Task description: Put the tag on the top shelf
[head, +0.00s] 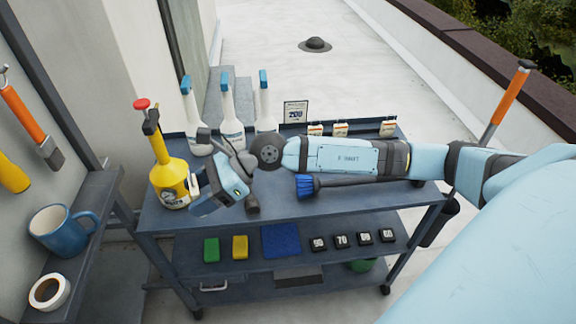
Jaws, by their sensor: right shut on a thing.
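My right gripper (205,197) reaches in from the right over the left part of the cart's top shelf (345,205), beside the yellow spray bottle. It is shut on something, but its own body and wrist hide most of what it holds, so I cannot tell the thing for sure. Several small white-and-orange tags hang along the cart's back rail, among them a left one (315,130), a middle one (340,129) and a right one (388,128), with a gap before the right one. My left gripper is not in view.
White spray bottles (229,122) stand at the back left, the yellow sprayer (172,178) at the left edge. A blue brush (305,186) lies below my arm. Sponges (240,247) and black number blocks (341,240) sit on the middle shelf. A mug (65,230) stands left.

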